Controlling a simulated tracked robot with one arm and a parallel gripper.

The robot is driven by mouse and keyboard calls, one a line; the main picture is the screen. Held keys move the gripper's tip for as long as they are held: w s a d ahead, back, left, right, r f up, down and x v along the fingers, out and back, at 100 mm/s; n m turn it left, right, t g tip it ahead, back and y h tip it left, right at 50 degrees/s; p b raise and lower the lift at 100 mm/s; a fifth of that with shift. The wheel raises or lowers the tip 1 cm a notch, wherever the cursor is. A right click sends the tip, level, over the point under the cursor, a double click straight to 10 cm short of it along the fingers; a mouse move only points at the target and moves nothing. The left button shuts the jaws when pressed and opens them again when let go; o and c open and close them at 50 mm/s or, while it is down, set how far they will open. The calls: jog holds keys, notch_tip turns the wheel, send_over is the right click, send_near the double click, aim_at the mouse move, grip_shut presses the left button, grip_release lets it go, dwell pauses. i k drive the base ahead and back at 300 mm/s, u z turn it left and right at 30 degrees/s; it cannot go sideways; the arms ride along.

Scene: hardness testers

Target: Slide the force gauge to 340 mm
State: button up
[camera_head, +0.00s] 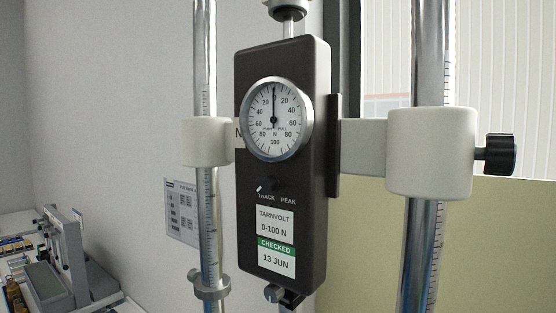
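The force gauge (318,165) is a dark upright box in the middle of the view, with a round white dial (275,120) whose needle points up near zero. It is mounted on a crossbar with a white left sleeve (207,142) and a larger white right sleeve (431,155), each around a chrome column. A black knob (500,154) sticks out right of the right sleeve. Both columns carry graduation marks, but their numbers are too small to read. My gripper does not show in this view.
The left column (205,70) has a grey collar (210,286) below its sleeve. The right column (431,55) runs from top to bottom. A bench (20,262) with grey equipment stands at lower left, and a poster (181,212) hangs on the wall. Space right of the knob looks clear.

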aim_at(427, 153)
jog(key=k, duration=1.2)
jog(key=z, duration=0.65)
jog(key=i, duration=1.4)
jog(key=u, duration=0.15)
